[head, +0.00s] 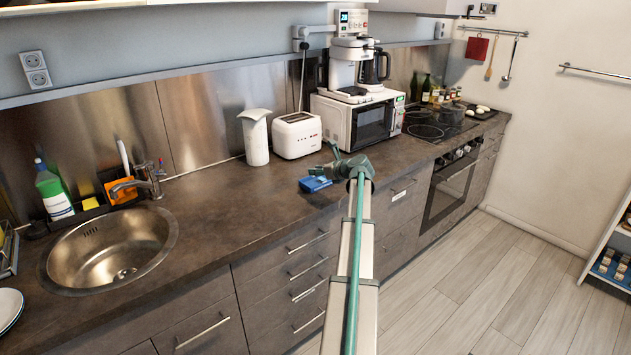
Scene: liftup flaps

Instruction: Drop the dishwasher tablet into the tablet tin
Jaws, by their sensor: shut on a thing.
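A small blue container (315,184), which looks like the tablet tin, sits on the dark counter near its front edge. My gripper (326,168) is just above and beside the tin, at the end of my outstretched arm. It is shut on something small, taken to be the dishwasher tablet. The tablet itself is too small or hidden by the fingers to make out. I cannot tell whether the gripper touches the tin.
A white toaster (297,136), a white dispenser (256,138) and a microwave (357,122) with a coffee maker on top stand behind. A round sink (110,248) is at the left. The counter (225,215) between sink and tin is clear.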

